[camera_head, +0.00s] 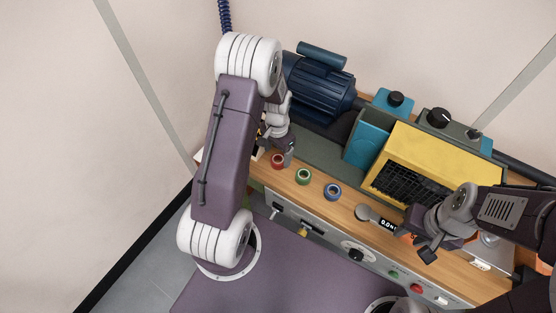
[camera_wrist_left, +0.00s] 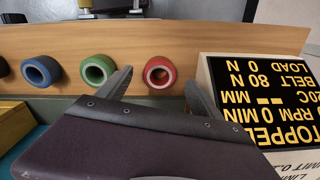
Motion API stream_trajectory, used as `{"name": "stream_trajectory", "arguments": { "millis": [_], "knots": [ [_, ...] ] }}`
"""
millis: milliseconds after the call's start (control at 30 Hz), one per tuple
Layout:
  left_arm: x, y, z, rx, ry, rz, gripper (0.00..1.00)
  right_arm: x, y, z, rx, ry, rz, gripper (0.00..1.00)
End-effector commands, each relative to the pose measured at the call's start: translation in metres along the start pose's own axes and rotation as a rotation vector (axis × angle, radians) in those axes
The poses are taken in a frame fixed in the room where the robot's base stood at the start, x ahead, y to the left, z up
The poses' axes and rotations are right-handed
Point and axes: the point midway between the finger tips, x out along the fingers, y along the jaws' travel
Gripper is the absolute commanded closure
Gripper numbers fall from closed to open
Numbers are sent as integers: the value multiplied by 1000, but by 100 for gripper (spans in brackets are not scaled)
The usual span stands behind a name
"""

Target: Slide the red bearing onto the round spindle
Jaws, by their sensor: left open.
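The red bearing (camera_head: 277,161) is a small ring on the wooden ledge of the bench. In the left wrist view the red bearing (camera_wrist_left: 150,75) lies just beyond and between the fingertips, with its pale bore facing up. My left gripper (camera_wrist_left: 160,82) is open and empty, its two fingers spread either side of the bearing's position. In the head view my left gripper (camera_head: 287,156) hangs close beside the red bearing, partly hidden by my arm. My right gripper (camera_head: 418,238) is at the right over the ledge; its jaw gap is unclear. I cannot make out the round spindle.
A green bearing (camera_head: 303,176) and a blue bearing (camera_head: 333,191) stand in a row right of the red one. A blue motor (camera_head: 318,85) and yellow guard (camera_head: 425,150) stand behind. A black display panel (camera_wrist_left: 262,100) is close beside the left gripper.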

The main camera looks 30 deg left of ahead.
Motion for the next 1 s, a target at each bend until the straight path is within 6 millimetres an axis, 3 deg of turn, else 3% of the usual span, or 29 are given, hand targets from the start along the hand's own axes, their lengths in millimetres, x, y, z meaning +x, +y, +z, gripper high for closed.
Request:
{"name": "stream_trajectory", "arguments": {
  "millis": [133,367,467,633,1000],
  "knots": [
    [21,0,0,0,-1,1,25,-3,0,0,0,0,0,64],
    [24,0,0,0,1,-1,25,-3,0,0,0,0,0,64],
    [24,0,0,-1,1,-1,47,-3,0,0,0,0,0,64],
    [24,0,0,0,1,-1,94,-3,0,0,0,0,0,64],
    [15,0,-1,0,3,-2,96,-1,0,0,0,0,0,64]
  ]
}}
